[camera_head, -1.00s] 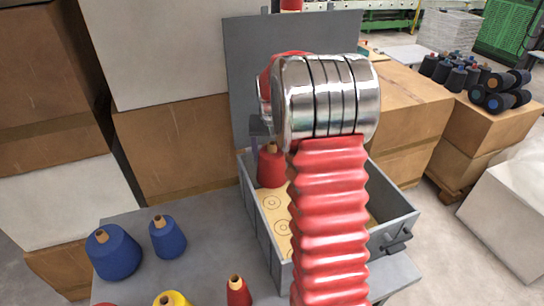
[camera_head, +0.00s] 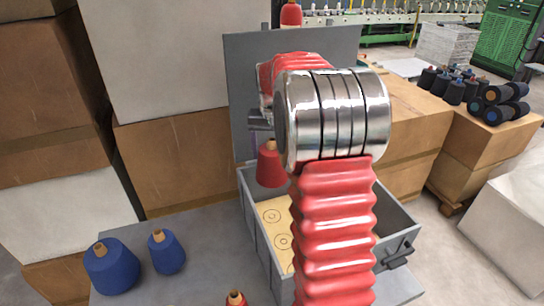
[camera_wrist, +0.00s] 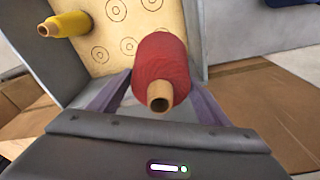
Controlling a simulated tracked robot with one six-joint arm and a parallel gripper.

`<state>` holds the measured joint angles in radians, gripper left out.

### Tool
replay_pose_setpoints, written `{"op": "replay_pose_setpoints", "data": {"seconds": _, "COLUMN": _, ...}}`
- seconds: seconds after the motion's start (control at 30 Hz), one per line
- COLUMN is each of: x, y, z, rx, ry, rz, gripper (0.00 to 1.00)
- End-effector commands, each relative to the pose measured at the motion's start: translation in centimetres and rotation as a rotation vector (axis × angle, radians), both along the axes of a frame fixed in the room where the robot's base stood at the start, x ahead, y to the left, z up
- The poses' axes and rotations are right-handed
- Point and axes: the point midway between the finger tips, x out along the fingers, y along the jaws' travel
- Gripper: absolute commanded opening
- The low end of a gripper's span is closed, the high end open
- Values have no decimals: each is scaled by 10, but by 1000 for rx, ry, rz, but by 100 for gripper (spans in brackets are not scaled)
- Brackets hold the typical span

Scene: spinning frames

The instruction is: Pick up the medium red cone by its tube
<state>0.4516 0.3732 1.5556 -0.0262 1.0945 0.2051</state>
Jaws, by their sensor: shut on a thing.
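The red cone (camera_head: 270,168), with a tan tube at its top, hangs upright under my gripper (camera_head: 258,123) over the back left part of the grey box (camera_head: 262,228). My gripper is shut on it, the fingers being at its tube end. In the wrist view the red cone (camera_wrist: 162,62) points its tube at the camera, between my gripper's (camera_wrist: 158,88) two purple fingers. The exact finger contact is hidden by the cone and tube. Another red cone (camera_head: 291,14) stands behind the lid, and one more (camera_head: 235,299) is cut off at the bottom edge.
The box's raised lid (camera_head: 240,75) stands close behind my gripper. The tan board (camera_head: 272,214) in the box has printed circles. Two blue cones (camera_head: 111,267) stand on the grey table at left. A yellow cone (camera_wrist: 68,24) shows in the wrist view. Cardboard boxes (camera_head: 175,150) stand behind.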

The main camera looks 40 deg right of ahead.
Motion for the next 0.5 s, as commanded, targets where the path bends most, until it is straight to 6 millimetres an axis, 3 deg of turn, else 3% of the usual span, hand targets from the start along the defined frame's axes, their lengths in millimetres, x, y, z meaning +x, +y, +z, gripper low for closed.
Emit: {"op": "replay_pose_setpoints", "data": {"seconds": 0.5, "x": 0, "y": 0, "z": 34, "rx": -1, "ry": -3, "rz": 0, "gripper": 29}}
